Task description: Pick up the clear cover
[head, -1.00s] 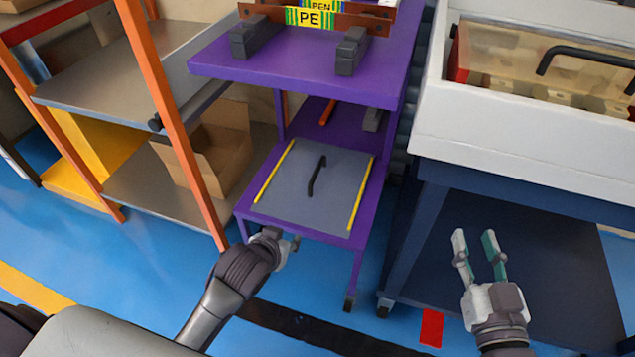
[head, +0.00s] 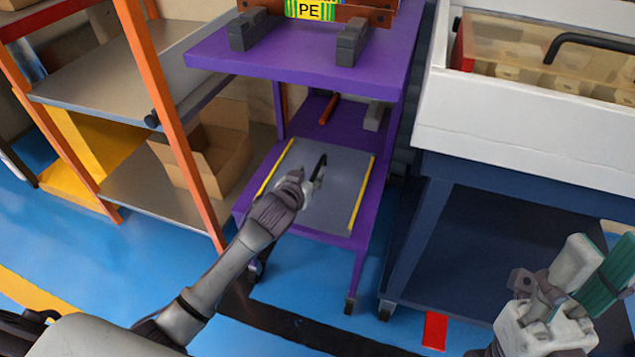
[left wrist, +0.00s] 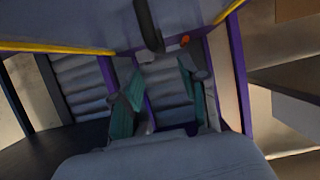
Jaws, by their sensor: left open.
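A grey, flat panel with yellow edge strips (head: 338,190) lies on the lower shelf of the purple trolley; I take it as the cover. Its black bar handle (head: 320,168) stands up from the middle. My left gripper (head: 305,188) is over the panel, close beside the handle, and hides part of it. In the left wrist view the open green-padded fingers (left wrist: 158,95) are empty, with the handle (left wrist: 148,25) just beyond the tips, between them. The panel (left wrist: 70,22) fills the upper part there. My right gripper (head: 598,268) is open and empty at lower right.
The purple trolley's upper shelf (head: 300,65) overhangs the back. An orange-post rack (head: 165,110) with a cardboard box (head: 225,155) stands left. At right, a white machine (head: 520,130) holds an amber see-through lid (head: 500,35) with a black handle. Blue floor lies in front.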

